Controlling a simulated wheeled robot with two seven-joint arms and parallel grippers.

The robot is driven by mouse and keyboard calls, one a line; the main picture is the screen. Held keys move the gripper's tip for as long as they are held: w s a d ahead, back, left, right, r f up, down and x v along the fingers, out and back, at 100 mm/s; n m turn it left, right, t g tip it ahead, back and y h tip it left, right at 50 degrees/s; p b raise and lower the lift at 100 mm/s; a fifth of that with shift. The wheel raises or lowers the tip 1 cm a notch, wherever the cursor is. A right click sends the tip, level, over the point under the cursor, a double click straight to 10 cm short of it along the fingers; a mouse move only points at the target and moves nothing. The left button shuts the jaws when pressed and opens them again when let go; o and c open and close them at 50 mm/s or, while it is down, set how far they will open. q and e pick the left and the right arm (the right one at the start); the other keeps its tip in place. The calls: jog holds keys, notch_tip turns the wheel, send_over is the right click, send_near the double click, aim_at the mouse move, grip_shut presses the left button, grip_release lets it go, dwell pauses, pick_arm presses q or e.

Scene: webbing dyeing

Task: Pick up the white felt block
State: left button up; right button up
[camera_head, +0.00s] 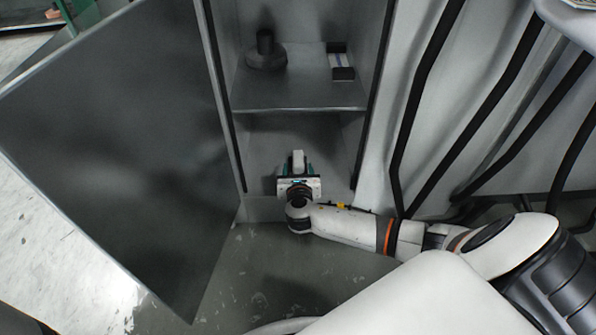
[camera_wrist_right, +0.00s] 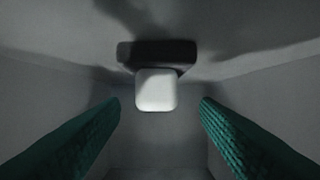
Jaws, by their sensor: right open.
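The white felt block (camera_head: 298,158) stands in the lower compartment of the open grey cabinet, just beyond my right gripper (camera_head: 297,172). In the right wrist view the white block (camera_wrist_right: 156,90) shows its pale, rounded-square face, with a dark shape (camera_wrist_right: 158,54) right behind or above it. My right gripper (camera_wrist_right: 160,112) is open, its green ribbed fingers to the left and right of the block with gaps on both sides. It does not visibly touch the block. My left gripper is not in view.
The cabinet door (camera_head: 120,140) stands open on the left. A shelf (camera_head: 300,95) lies above my right gripper and holds a dark round object (camera_head: 265,52) and a small white-and-dark item (camera_head: 341,66). Black cables or hoses (camera_head: 425,85) hang to the right of the cabinet.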

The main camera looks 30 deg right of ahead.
aim_at(298, 161)
jog(key=shift+w+d+f, duration=0.2)
jog(key=shift+w+d, duration=0.1)
jog(key=shift+w, duration=0.1)
jog(key=b+x, duration=0.3)
jog(key=b, duration=0.2)
jog(key=shift+w+d+f, duration=0.15)
jog(key=shift+d+f, duration=0.1)
jog(key=shift+f, duration=0.2)
jog(key=shift+w+d+b, duration=0.25)
jog(key=shift+w+b, duration=0.05)
jog(key=shift+w, duration=0.2)
jog(key=shift+r, duration=0.1)
